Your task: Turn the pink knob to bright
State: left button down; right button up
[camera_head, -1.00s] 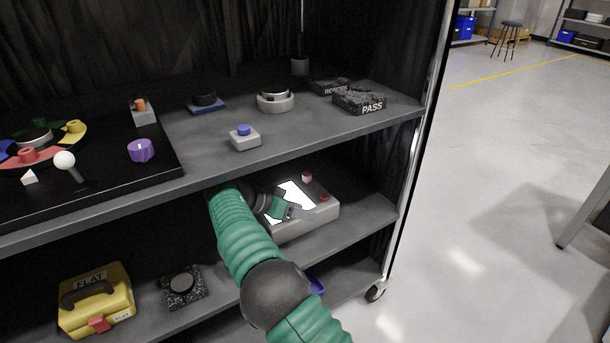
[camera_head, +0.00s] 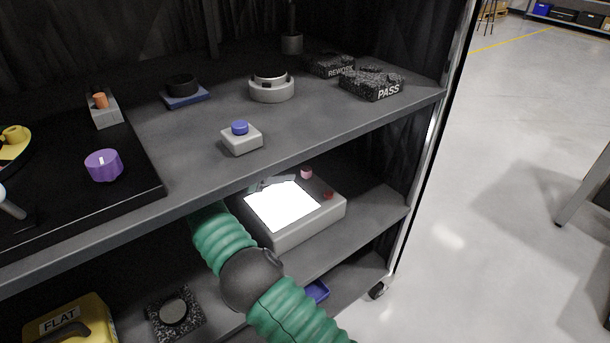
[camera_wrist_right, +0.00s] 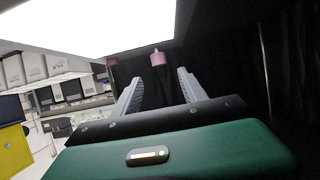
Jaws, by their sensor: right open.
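The small pink knob (camera_head: 306,173) sits at the back right of a grey box (camera_head: 292,236) with a bright white panel (camera_head: 282,205), on the middle shelf. My right gripper (camera_head: 271,183) shows as grey fingers at the back left edge of the panel, left of the knob; the shelf above partly hides it. In the right wrist view my right gripper (camera_wrist_right: 156,84) is open and empty. The pink knob (camera_wrist_right: 158,58) appears ahead, between the fingertip directions, with a gap. My left gripper is not in view.
A red knob (camera_head: 328,195) sits on the box in front of the pink one. The upper shelf (camera_head: 330,130) overhangs the box's back. A purple knob (camera_head: 104,165) and a blue button (camera_head: 240,128) are on that upper shelf. A cart post (camera_head: 432,140) stands at the right.

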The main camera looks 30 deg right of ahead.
aim_at(305, 169)
jog(key=b+x, duration=0.2)
jog(key=x, duration=0.2)
jog(key=b+x, duration=0.1)
jog(key=x, duration=0.4)
jog(key=shift+w+d+f+b, duration=0.1)
jog(key=shift+d+f+b, duration=0.1)
jog(key=shift+f+b, duration=0.2)
jog(key=shift+d, duration=0.4)
jog(key=shift+r, duration=0.1)
grip_shut()
